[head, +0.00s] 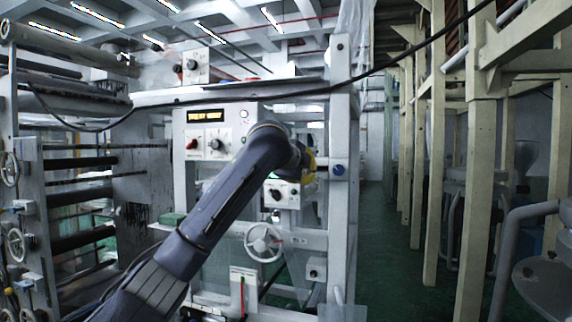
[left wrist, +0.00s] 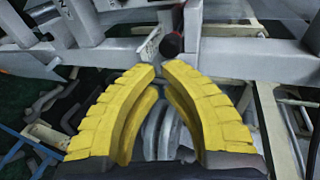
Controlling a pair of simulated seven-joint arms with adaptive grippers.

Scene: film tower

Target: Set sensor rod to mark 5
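My left gripper (head: 309,163) reaches the right side of the machine front, mostly hidden behind my own arm. In the left wrist view its yellow fingers (left wrist: 163,68) curve together, with only a narrow gap between the tips and nothing seen held. A dark rod end with a red part (left wrist: 172,44) shows just beyond the tips; I cannot tell whether they touch it. A white plate with an upright red strip (head: 243,290) is low on the machine. I cannot tell which part is the sensor rod, and no mark 5 is legible. My right gripper is not in view.
A control panel (head: 210,132) with a lit display and knobs is left of my gripper. A handwheel (head: 263,242) and a knob box (head: 289,194) are nearby. A grey post (head: 342,190) stands to the right. The green aisle floor (head: 400,262) is open.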

